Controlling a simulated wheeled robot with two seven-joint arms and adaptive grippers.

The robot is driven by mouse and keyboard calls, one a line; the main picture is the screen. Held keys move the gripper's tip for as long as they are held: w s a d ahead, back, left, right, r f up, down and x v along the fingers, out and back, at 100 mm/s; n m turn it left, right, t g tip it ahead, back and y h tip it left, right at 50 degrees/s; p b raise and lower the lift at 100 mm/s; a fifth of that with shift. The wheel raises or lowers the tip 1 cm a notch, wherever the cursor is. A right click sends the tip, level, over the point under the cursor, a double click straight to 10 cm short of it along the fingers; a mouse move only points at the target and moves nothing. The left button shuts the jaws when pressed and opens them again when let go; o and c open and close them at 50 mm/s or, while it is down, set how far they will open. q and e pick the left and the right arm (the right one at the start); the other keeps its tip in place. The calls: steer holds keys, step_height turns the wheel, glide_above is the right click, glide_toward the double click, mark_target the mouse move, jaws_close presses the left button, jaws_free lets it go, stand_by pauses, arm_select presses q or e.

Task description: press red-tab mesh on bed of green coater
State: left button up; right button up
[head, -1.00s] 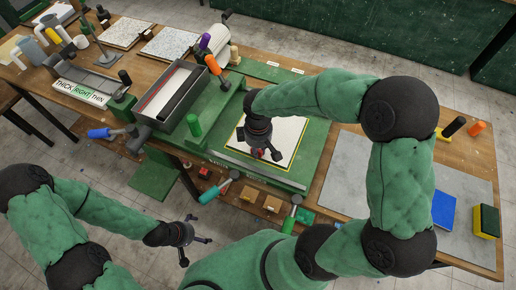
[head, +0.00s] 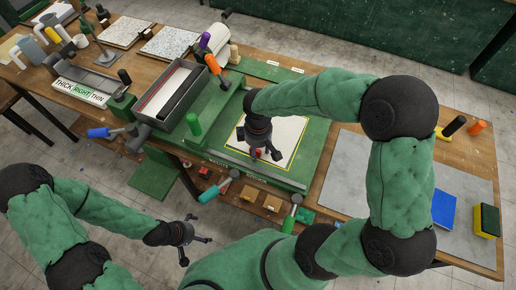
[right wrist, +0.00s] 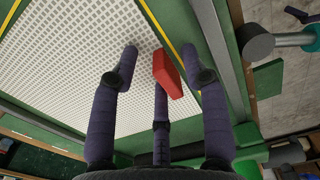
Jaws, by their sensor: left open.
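The white mesh (head: 288,132) lies on the bed of the green coater (head: 318,150), within a yellow outline. In the right wrist view the mesh (right wrist: 75,60) shows as a fine grid that looks flat. Its red tab (right wrist: 168,72) is near the mesh's edge, between the fingers of my right gripper (right wrist: 158,70). Those fingers look spread, with gaps beside the tab; any contact behind it is hidden. In the head view my right gripper (head: 262,150) is low over the mesh's near-left part. My left gripper (head: 195,240) is open and empty, off the table's front.

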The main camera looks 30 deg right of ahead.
step_height(320, 180, up, 12)
stand_by(0.7)
stand_by(0.5)
